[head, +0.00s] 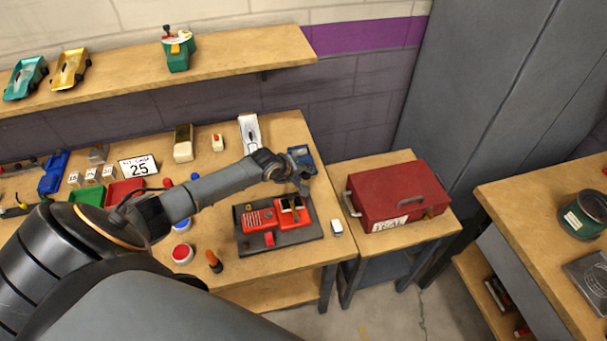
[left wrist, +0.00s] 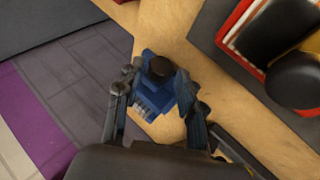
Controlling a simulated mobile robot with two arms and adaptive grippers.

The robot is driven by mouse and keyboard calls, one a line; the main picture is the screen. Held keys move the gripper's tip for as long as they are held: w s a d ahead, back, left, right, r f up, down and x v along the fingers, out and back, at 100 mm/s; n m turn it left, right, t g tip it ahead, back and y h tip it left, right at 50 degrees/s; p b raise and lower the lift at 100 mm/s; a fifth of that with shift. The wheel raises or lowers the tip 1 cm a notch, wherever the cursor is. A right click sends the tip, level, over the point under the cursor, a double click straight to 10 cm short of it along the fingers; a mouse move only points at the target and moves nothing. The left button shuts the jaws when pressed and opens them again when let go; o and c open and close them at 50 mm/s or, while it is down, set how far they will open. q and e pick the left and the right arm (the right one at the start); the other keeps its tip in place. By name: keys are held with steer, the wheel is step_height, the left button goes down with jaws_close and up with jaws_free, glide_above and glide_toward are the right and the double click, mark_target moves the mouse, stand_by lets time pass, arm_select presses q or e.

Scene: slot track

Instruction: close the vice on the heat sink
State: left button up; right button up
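A small blue piece (head: 302,157), apparently the vice, sits at the back right corner of the workbench. In the left wrist view the blue piece (left wrist: 155,97) shows a dark round knob (left wrist: 160,67) on top and a ridged lower part. I cannot tell the heat sink apart from it. My left gripper (head: 296,183) is close to the blue piece and partly covers it. In the left wrist view its two fingers (left wrist: 156,76) stand apart on either side of the knob, with gaps showing. My right gripper is not in view.
A red unit (head: 258,219) on a dark base plate (head: 290,237) lies in front of the blue piece. A red toolbox (head: 398,190) stands on a lower table to the right. A white-and-black device (head: 249,131) stands at the back edge, near the wall.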

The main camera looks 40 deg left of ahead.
arm_select(q)
steer(key=shift+w+f, duration=0.4)
steer(key=shift+f, duration=0.1)
steer(key=shift+c, duration=0.2)
jaws_close()
